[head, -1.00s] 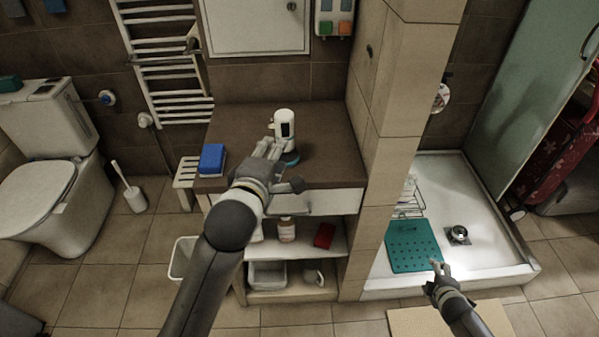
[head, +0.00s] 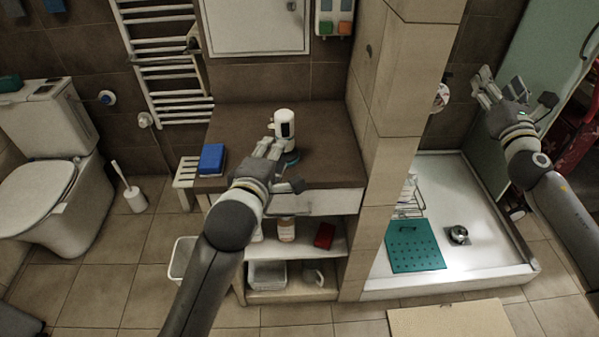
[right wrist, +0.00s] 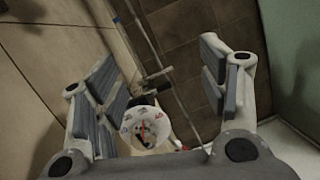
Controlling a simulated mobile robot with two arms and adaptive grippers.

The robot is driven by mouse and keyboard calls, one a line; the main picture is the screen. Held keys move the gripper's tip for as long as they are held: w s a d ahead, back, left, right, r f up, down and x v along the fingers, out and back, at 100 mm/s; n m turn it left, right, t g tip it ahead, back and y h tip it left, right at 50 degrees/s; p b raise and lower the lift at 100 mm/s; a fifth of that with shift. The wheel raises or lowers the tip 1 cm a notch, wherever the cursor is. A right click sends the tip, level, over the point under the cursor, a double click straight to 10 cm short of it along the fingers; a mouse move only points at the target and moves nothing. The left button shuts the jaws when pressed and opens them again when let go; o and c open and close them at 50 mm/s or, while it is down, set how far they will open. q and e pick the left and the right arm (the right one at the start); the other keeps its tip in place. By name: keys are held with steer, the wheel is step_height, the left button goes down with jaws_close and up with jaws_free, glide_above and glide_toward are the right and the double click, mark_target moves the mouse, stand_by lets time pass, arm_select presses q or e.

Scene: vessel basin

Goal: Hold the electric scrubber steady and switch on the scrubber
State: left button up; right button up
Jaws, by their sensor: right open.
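The electric scrubber (head: 285,124) stands upright on the brown countertop (head: 325,150). It has a white body with a dark panel, and a teal part shows at its base. My left gripper (head: 270,146) is right at its lower left side, and its fingers overlap the lower body in the head view. Whether the fingers close on it is hidden. My right gripper (head: 483,88) is raised over the shower area, well to the right of the scrubber. It is open and empty in the right wrist view (right wrist: 165,85).
A tiled pillar (head: 402,110) stands between the counter and my right gripper. A round white marked item (head: 441,97) is behind the pillar, near that gripper; it also shows in the right wrist view (right wrist: 145,127). A blue sponge-like block (head: 212,158) lies on the counter's left.

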steer(key=s+a+r+n+t+y, duration=0.1)
steer(key=s+a+r+n+y, duration=0.2)
steer(key=r, duration=0.4)
steer(key=s+a+r+n+t+y, duration=0.2)
steer(key=a+r+n, duration=0.2)
steer(key=r+n, duration=0.3)
steer(key=s+a+r+n+t+y, duration=0.1)
steer(key=s+a+r+n+y, duration=0.15)
steer(key=r, duration=0.55)
steer(key=s+a+f+n+g+y, duration=0.25)
steer(key=a+n+y, duration=0.3)
steer(key=a, duration=0.35)
steer(key=s+a+f+n+g+y, duration=0.2)
steer(key=s+a+n+g+y, duration=0.15)
steer(key=a+n, duration=0.5)
steer(key=m+g+h, duration=0.1)
steer(key=m+h, duration=0.7)
steer(key=m, duration=1.1)
glide_toward(288, 150)
steer(key=w, duration=0.2)
steer(key=shift+a+x, duration=0.1)
steer(key=shift+x, duration=2.5)
steer(key=shift+a+x, duration=0.15)
steer(key=shift+x, duration=2.5)
steer(key=shift+s, duration=0.15)
steer(key=shift+c, duration=0.4)
